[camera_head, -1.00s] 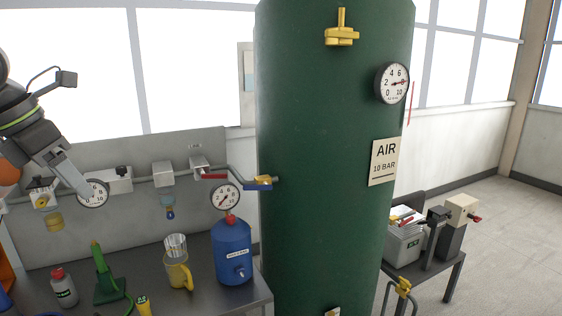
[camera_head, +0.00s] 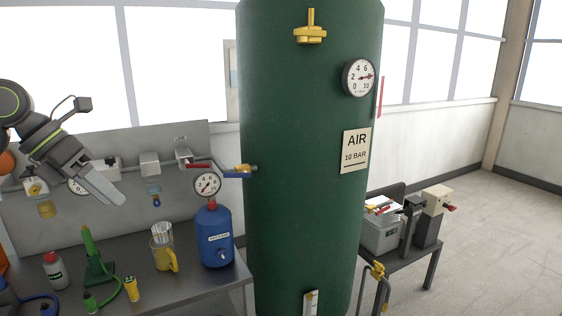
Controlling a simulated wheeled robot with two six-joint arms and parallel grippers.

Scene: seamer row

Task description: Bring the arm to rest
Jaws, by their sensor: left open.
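My left gripper (camera_head: 108,191) comes in from the left on its dark arm and hangs in the air in front of the grey wall panel. Its grey fingers point down and to the right and are seen nearly side on, overlapping each other. I see nothing held between them; the jaws are open. My right gripper does not show.
A green air tank (camera_head: 305,215) stands in the middle. On the bench below the gripper are a blue container (camera_head: 214,240), a yellow-handled jug (camera_head: 163,248), a green tool (camera_head: 92,258) and a bottle (camera_head: 55,271). A grey bin (camera_head: 379,233) stands on a right-hand table.

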